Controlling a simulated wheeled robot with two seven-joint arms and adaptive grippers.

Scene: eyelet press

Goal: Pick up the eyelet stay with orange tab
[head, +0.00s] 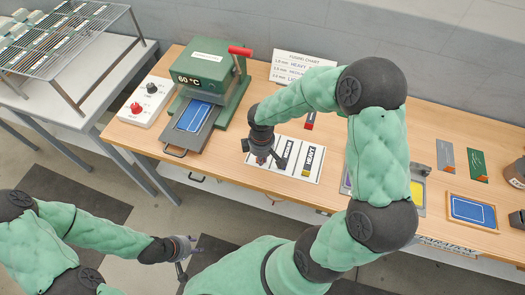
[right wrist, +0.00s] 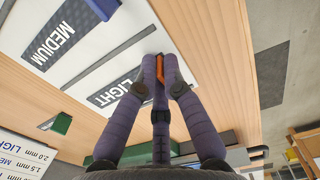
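In the right wrist view, the orange tab (right wrist: 160,72) shows as a narrow strip between the fingertips of my right gripper (right wrist: 161,66). The fingertips are close on both sides of it; I cannot tell whether they grip it. The rest of that stay is mostly hidden by the fingers. It is at the end of the white LIGHT panel. In the head view, my right gripper (head: 262,158) points down at the left end of the white labelled board (head: 285,168), hiding the tab. My left gripper (head: 183,250) is away from the table at lower left, with fingers apart and empty.
A green press marked 60 °C (head: 205,75) with a blue plate (head: 194,115) stands left of the board. A control box (head: 146,101) is beside it. A blue-topped tray (head: 472,211) lies at right. My right arm covers the table's middle. A wire rack (head: 65,40) stands far left.

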